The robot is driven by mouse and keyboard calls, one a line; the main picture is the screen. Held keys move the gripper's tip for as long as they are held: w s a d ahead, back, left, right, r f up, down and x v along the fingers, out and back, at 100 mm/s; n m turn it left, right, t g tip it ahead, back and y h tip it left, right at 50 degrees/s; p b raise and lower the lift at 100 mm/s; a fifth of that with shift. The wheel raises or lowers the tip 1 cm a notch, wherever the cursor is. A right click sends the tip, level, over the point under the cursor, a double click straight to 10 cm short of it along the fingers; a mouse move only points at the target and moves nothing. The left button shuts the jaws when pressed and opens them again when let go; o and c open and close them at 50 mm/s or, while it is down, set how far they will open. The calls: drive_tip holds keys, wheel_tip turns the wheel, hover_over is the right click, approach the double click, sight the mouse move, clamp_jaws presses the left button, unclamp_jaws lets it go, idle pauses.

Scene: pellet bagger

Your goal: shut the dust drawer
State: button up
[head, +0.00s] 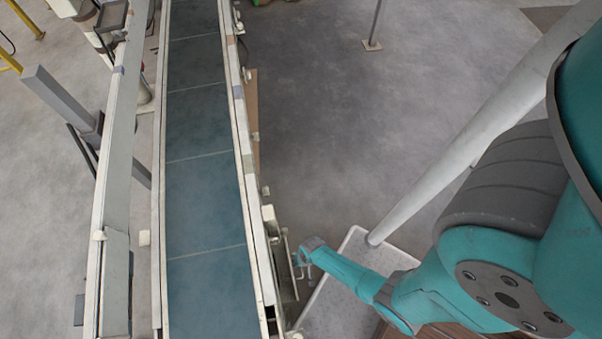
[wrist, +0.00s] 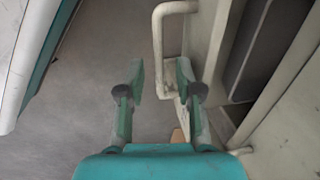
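In the wrist view a pale panel (wrist: 207,42), which looks like the drawer front, stands to the right of centre, with a cream bar handle (wrist: 158,40) on its left face. A dark gap shows to the right of this panel, so the drawer appears to stand open. My gripper (wrist: 160,82) is open and empty, with the handle just beyond its fingertips. The right finger overlaps the handle's lower end in the picture; I cannot tell whether they touch. In the head view my gripper (head: 303,257) is beside the conveyor's right side, and the drawer is small and unclear there.
A conveyor with a blue-green belt (head: 205,200) runs up the left of the head view. Grey floor (head: 340,130) beyond is mostly clear.

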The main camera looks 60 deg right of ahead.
sight(281, 268)
clamp_jaws()
drive_tip(key=shift+w+a, duration=2.7)
unclamp_jaws()
drive_tip(key=shift+w+a, duration=0.1)
